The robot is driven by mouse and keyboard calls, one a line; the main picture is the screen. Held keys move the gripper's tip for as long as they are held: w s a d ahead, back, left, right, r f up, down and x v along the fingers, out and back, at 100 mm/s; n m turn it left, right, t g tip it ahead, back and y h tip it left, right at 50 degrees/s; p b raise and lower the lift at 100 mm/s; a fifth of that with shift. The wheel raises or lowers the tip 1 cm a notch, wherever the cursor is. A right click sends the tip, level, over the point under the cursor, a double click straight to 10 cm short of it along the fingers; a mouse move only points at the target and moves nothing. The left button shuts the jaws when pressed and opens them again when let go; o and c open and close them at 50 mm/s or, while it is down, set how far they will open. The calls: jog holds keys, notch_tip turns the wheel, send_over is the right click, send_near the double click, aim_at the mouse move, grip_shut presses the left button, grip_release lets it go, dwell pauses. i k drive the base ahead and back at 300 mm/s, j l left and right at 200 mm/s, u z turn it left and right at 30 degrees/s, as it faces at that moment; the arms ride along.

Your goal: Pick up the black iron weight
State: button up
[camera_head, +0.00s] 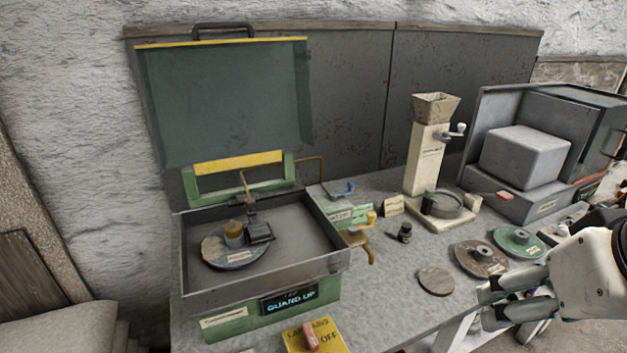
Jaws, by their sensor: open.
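My gripper (486,304) is at the lower right, pointing left. Its two fingers are apart with nothing seen between them. It is to the right of and nearer than the weight, clear of it, close to a flat grey disc (436,281).
A machine tray (300,283) with its guard raised stands left. A white column with a hopper (425,160) stands behind. Brown (480,259) and green (518,242) discs lie right, before a grey box (525,155). A yellow switch plate (332,341) is in front.

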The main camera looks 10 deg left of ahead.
aim_at(405, 235)
jog(key=i+l+z, duration=0.1)
jog(key=i+l, duration=0.55)
jog(key=i, duration=0.2)
jog(key=i+l+z, duration=0.15)
jog(key=i+l, duration=0.15)
jog(key=i, duration=0.15)
